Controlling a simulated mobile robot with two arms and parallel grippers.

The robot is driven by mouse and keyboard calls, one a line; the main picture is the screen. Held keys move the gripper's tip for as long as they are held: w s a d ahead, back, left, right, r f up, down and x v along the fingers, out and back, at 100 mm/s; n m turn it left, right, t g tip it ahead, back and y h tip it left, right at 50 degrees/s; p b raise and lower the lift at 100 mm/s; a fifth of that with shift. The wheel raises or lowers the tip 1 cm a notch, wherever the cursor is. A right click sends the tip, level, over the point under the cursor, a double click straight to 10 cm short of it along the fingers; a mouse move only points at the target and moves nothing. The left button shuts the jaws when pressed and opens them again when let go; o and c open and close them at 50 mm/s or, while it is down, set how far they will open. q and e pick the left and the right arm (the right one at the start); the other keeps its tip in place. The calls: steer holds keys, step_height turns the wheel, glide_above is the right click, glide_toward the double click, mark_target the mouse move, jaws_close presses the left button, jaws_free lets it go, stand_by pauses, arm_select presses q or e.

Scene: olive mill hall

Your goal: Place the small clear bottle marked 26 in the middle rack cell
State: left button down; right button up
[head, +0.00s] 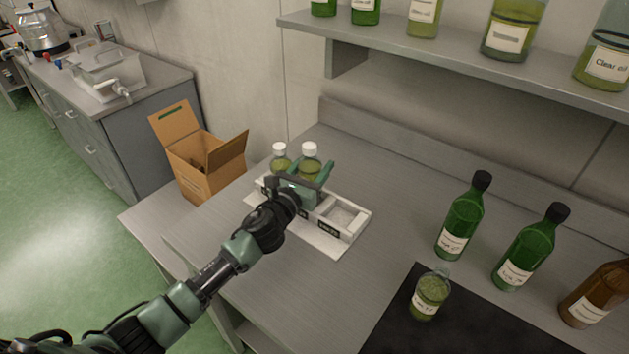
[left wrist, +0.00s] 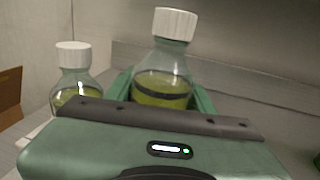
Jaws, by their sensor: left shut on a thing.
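My left gripper (head: 308,180) is shut on a small clear bottle (head: 310,165) with a white cap and yellow-green oil. In the left wrist view this bottle (left wrist: 165,85) stands roughly upright between the green fingers. It is at the middle of the white rack (head: 352,232). The gripper hides its base, so I cannot tell whether it rests in the middle cell or is just above. Its label is not readable. A similar white-capped bottle (head: 279,160) is at the rack's left end; it also shows in the left wrist view (left wrist: 72,80). The right-hand cell is empty.
An open cardboard box (head: 205,170) is left of the rack. A shelf (head: 440,60) with bottles overhangs the back.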

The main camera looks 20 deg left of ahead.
mark_target(315, 177)
arm_select(q)
step_height(315, 177, down, 4)
steer(key=shift+r+b, duration=0.15)
steer(key=shift+b, duration=0.45)
steer(key=shift+f, duration=0.2)
steer(key=c, duration=0.6)
jaws_free()
steer(key=shift+f, duration=0.1)
steer(key=shift+o, duration=0.2)
